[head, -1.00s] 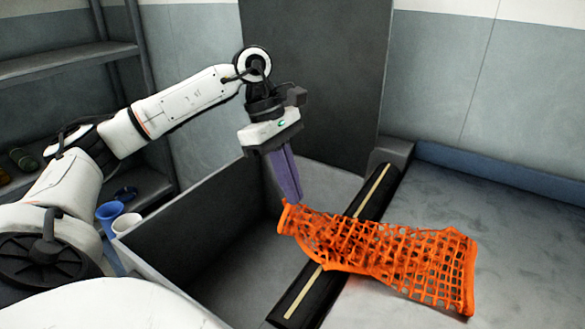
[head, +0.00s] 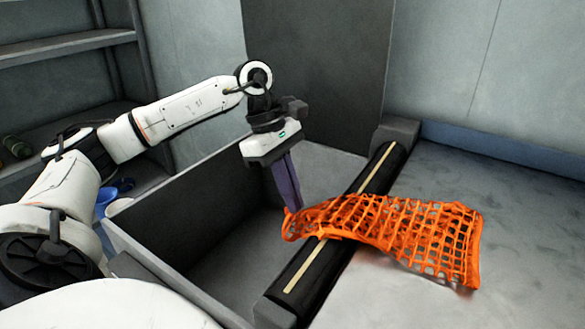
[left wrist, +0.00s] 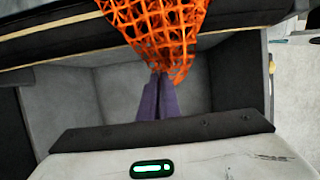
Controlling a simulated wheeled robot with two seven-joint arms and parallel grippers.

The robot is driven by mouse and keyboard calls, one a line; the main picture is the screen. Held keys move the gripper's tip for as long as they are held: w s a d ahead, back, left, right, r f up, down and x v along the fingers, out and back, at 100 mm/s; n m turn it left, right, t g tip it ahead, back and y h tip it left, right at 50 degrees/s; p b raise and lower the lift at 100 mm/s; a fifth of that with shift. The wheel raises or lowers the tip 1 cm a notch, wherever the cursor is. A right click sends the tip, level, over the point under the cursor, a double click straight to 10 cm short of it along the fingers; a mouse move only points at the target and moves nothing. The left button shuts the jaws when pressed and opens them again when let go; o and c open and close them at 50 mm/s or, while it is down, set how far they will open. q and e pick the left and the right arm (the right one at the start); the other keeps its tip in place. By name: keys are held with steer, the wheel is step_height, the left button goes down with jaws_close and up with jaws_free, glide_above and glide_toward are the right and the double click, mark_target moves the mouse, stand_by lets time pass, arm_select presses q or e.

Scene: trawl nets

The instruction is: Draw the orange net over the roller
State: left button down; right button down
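The orange net (head: 425,236) lies draped across the black roller (head: 312,278) with its pale yellow stripe. Most of the net rests on the grey surface right of the roller. Its left end hangs over the bin side. My left gripper (head: 292,208) points down, with its purple fingers at the net's left end. In the left wrist view the fingers (left wrist: 158,76) are together on the narrowed, bunched end of the net (left wrist: 155,30). The mesh partly hides the fingertips. My right gripper is in neither view.
An open grey bin (head: 190,225) lies left of the roller, below the left gripper. A flat grey deck (head: 530,220) extends right of the roller. A dark upright panel (head: 313,75) stands behind. Shelves (head: 65,45) and blue cups (head: 106,198) are at the left.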

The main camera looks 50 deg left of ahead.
arm_select(q)
steer(key=c, duration=0.6)
jaws_free()
steer(key=shift+c, duration=0.2)
steer(key=shift+r, duration=0.1)
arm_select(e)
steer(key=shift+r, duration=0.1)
arm_select(q)
step_height(320, 180, up, 16)
steer(key=a+y+p, duration=0.2)
steer(key=p, duration=0.8)
steer(key=shift+s+a+g, duration=0.3)
steer(key=shift+s+g, duration=0.1)
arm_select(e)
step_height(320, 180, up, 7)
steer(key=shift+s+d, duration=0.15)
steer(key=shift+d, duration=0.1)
